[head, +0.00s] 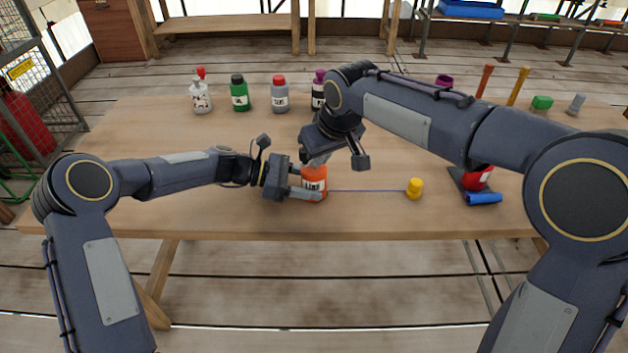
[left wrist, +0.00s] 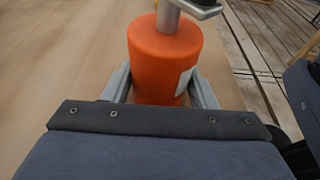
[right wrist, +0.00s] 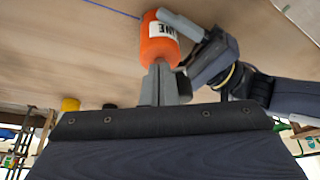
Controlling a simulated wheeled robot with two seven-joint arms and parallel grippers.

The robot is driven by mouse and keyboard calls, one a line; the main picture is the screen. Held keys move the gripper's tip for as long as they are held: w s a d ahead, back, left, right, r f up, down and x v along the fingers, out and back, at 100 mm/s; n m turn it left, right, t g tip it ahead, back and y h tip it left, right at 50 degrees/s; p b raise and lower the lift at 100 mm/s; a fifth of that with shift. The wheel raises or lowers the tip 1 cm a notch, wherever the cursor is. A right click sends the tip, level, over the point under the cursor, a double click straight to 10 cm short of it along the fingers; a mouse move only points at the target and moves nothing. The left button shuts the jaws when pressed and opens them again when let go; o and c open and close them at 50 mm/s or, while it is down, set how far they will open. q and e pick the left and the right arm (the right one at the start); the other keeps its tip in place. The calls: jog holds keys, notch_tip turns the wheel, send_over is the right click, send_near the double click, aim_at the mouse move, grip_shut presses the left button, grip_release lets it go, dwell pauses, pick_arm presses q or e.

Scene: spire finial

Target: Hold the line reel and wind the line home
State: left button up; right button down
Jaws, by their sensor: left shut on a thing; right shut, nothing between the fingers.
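The line reel (head: 315,180) is an orange cylinder with a white label, upright near the table's front edge. My left gripper (head: 308,187) is shut on it from the left; its fingers flank the reel in the left wrist view (left wrist: 158,92). A thin purple line (head: 368,191) runs from the reel to a yellow cylinder (head: 414,189) on its right. My right gripper (head: 318,160) is shut and empty, its fingertips at the top of the reel. The right wrist view also shows the reel (right wrist: 156,50) just beyond these fingertips (right wrist: 158,70); I cannot tell whether they touch it.
Several bottles, including a green one (head: 239,94) and a grey one (head: 279,95), stand at the back left. A red object (head: 477,179) and a blue cylinder (head: 484,198) are at the right. The left tabletop is clear.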

jog(key=shift+w+a, duration=0.3)
jog(key=shift+a, duration=0.3)
jog(key=shift+s+a, duration=0.1)
jog(key=shift+a, duration=0.45)
dwell(0.8)
